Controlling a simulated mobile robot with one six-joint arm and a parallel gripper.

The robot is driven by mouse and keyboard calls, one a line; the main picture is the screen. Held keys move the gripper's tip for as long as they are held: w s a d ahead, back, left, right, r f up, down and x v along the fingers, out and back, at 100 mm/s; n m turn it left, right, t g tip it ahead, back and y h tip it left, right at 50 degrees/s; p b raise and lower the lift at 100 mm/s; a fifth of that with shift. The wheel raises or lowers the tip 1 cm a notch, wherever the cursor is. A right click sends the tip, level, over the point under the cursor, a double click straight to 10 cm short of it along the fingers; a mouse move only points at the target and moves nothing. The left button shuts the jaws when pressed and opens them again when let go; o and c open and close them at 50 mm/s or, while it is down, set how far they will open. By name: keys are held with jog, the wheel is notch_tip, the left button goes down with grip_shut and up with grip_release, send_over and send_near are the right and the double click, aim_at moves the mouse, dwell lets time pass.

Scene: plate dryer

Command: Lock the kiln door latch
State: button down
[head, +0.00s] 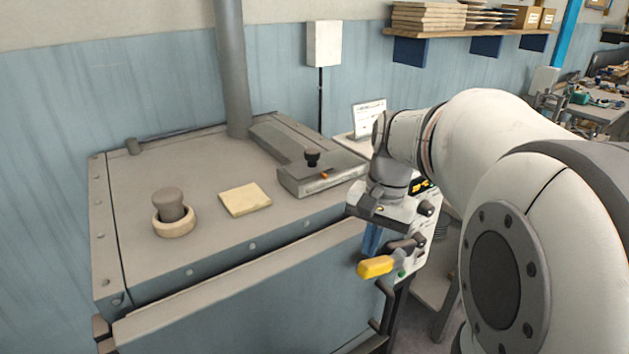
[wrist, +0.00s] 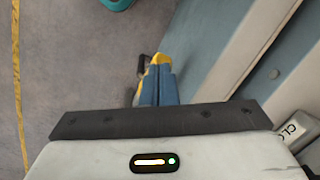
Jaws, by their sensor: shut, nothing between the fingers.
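The latch has a yellow grip (head: 376,267) at the front right corner of the kiln (head: 250,290), joined to a dark lever part. The grip sticks out to the left in the head view. My gripper (head: 371,248) points down just above the yellow grip, its blue fingers shut and empty. In the wrist view, the fingers (wrist: 157,85) are together and the yellow grip (wrist: 160,60) shows beyond their tips. I cannot tell whether they touch it. The fingers and wrist partly hide the latch.
Open floor (wrist: 70,70) lies in front.

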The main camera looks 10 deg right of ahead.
jog(key=w+d+r+m+g+y+p, duration=0.1)
jog(key=w+d+r+m+y+p, duration=0.1)
jog(key=w+d+r+m+p, duration=0.45)
send_near(380, 260)
jog(key=shift+n, duration=0.25)
jog(key=b+x, duration=0.1)
jog(key=x, duration=0.5)
jog(key=shift+a+f, duration=0.25)
jog(key=shift+f, duration=0.1)
